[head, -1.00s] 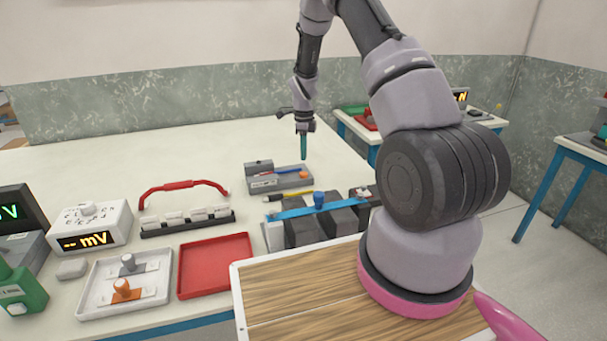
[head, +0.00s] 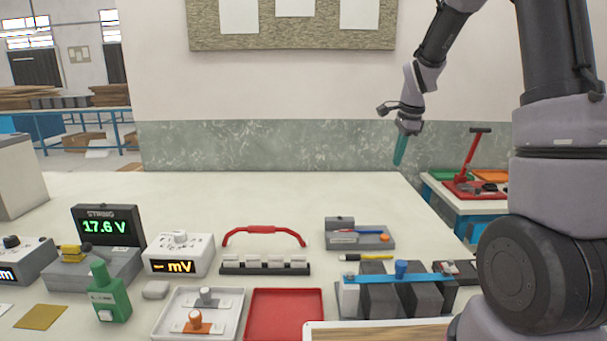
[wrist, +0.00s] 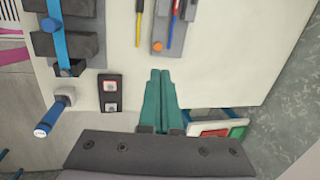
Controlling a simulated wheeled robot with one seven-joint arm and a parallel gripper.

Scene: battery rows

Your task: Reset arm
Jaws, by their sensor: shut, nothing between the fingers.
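My gripper (head: 400,149) hangs from my raised arm at the right of the head view, well above the table and near its far right edge. Its two teal fingers point down and are closed together with nothing between them. In the wrist view the fingers (wrist: 159,103) lie side by side above the table edge. My arm stands folded at the right of the head view.
Below lie a battery row with a blue strap (head: 400,278), a grey tool tray (head: 345,241), a red tray (head: 285,315), a white tray (head: 172,326) and a 17.6 V meter (head: 108,227). The table's back is clear. A side table (head: 478,207) stands right.

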